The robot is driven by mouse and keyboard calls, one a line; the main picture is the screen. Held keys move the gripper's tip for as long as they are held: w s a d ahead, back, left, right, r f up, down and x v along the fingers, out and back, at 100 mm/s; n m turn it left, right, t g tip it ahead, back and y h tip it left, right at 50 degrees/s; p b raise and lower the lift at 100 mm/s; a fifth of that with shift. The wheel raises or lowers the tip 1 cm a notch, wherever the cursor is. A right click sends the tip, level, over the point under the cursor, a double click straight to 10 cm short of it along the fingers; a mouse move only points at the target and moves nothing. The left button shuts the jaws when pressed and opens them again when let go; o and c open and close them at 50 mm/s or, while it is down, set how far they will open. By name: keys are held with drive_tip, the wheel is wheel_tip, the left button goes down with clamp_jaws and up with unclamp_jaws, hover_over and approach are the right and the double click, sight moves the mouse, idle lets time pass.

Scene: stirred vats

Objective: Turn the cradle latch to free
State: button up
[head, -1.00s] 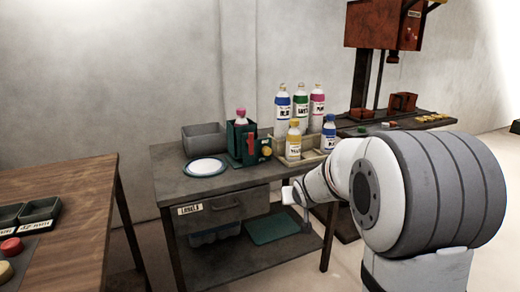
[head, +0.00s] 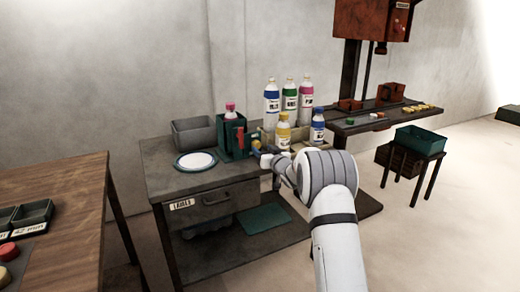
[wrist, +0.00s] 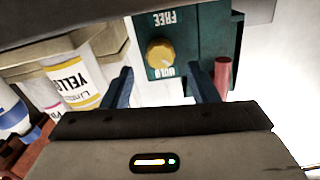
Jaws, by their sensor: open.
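The green cradle (head: 226,140) stands on the dark bench and holds a pink-capped bottle (head: 230,107). In the wrist view the cradle face (wrist: 190,25) appears upside down, with a round yellow latch knob (wrist: 160,53) between the word FREE above and a second word, apparently HOLD, below. I cannot tell which word the knob points to. My gripper (wrist: 163,84) is open, its blue fingers apart just below the knob in the picture, with nothing between them.
A red bar (wrist: 222,75) sticks out beside the right finger. A yellow-labelled bottle (wrist: 75,85) stands left of the left finger; several bottles stand in a tray right of the cradle. A white plate (head: 196,161) and grey bin (head: 194,132) lie left of it.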

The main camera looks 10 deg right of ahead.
sight(258, 145)
drive_tip(key=shift+x, duration=1.65)
drive_tip(key=shift+c, duration=0.2)
drive_tip(key=c, duration=0.9)
